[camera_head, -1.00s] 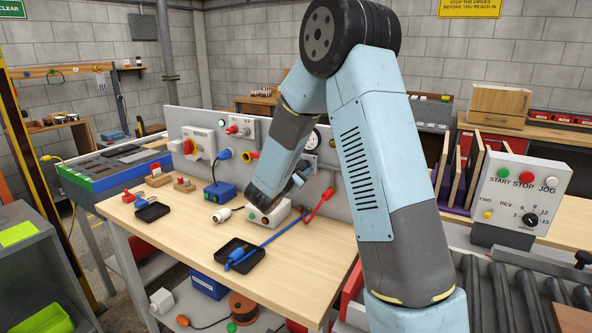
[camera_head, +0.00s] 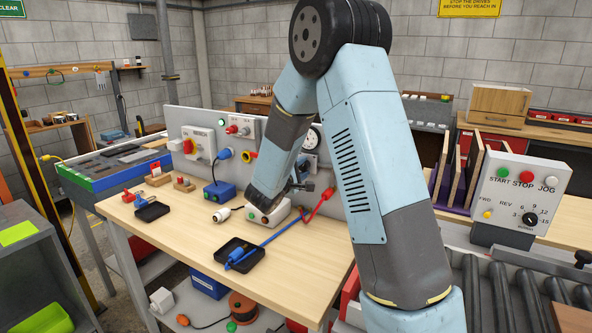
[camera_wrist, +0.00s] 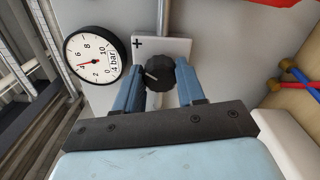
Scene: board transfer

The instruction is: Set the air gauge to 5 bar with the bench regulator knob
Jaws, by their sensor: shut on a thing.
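The black regulator knob (camera_wrist: 160,74) with a white pointer mark sits in front of a pale plate with a plus sign in the wrist view. My gripper (camera_wrist: 160,86) has its two blue fingers on either side of the knob and is shut on it. The round air gauge (camera_wrist: 96,58) is left of the knob, tilted in the picture. Its red needle points close to the 4, and small text on its face seems to read 4 bar. In the head view the gauge (camera_head: 314,137) is partly hidden by my arm, and the knob is not clear there.
The bench (camera_head: 190,245) carries a black tray (camera_head: 240,262) with a blue tool, a white button box (camera_head: 268,214) and a red-handled item (camera_head: 320,204) near my wrist. A control box (camera_head: 520,190) stands at the right. The front of the bench is mostly clear.

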